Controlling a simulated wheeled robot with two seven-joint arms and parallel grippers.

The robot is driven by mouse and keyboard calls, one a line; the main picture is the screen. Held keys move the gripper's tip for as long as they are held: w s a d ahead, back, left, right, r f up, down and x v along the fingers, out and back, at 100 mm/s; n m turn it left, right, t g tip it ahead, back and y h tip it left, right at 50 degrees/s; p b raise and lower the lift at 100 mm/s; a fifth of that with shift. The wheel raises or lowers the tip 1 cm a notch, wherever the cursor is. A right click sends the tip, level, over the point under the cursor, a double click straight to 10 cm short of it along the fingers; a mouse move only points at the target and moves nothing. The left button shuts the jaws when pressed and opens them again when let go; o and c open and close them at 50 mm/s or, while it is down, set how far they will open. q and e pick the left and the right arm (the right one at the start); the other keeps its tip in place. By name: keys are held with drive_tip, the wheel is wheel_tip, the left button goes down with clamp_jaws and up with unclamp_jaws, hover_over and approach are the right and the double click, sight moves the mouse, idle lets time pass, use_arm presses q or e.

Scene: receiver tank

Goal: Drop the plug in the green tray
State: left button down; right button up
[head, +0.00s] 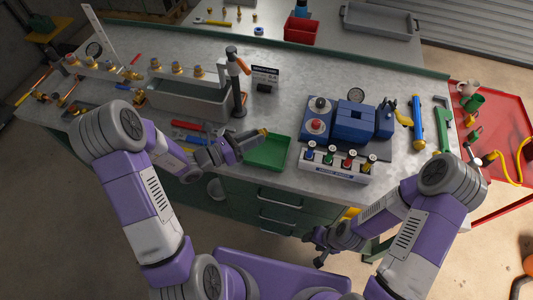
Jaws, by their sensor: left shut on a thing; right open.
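The green tray (268,152) lies on the workbench near its front edge, at the middle of the view. My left gripper (256,136) reaches in from the left and is shut on a small brass-coloured plug (264,131). It holds the plug over the tray's far left part; the exact height above the tray is hard to tell. The fingers hide part of the plug. My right gripper (320,246) is open and empty, low in front of the bench's front edge.
A grey tank (190,101) with a dark upright post (239,90) stands behind the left gripper. A blue machine (350,125) and a white rack with coloured knobs (336,168) stand right of the tray. Red-handled tools (188,126) lie at left.

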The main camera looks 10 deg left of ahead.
use_arm(q)
drive_tip(key=shift+f+b, duration=0.85)
drive_tip(key=shift+f, duration=0.6)
use_arm(e)
wheel_tip(320, 180, down, 2)
drive_tip(key=shift+f, duration=0.2)
use_arm(q)
drive_tip(key=c, duration=0.8)
unclamp_jaws()
drive_tip(key=shift+o, duration=0.2)
drive_tip(key=p+v, duration=0.1)
drive_tip(key=v, duration=0.6)
drive_tip(key=shift+s+a, duration=0.15)
drive_tip(key=shift+a, duration=0.1)
use_arm(e)
drive_tip(key=shift+r, duration=0.45)
